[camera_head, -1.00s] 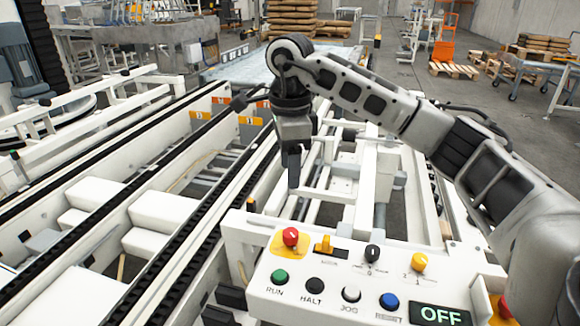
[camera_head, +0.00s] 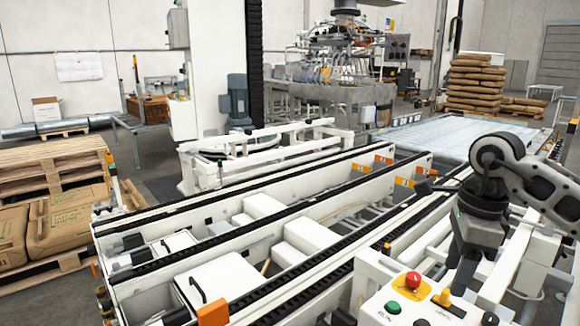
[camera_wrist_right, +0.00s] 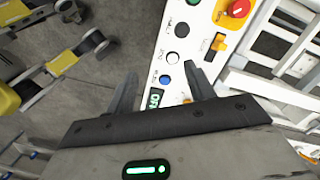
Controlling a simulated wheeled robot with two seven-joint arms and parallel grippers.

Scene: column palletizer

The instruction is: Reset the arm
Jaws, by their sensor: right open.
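My right arm comes in from the right edge in the head view. Its gripper (camera_head: 458,276) points down beside the white control panel (camera_head: 375,308), partly in front of it. In the right wrist view the two fingers of the right gripper (camera_wrist_right: 163,85) are apart with nothing between them. My left gripper is not in view.
The white conveyor frame (camera_head: 215,268) with black chains fills the middle. Pallets with brown sacks (camera_head: 62,218) stand at the left, and stacked sacks (camera_head: 475,85) at the back right. A roller bed (camera_head: 440,135) lies behind my right arm. Grey floor is open at the far left.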

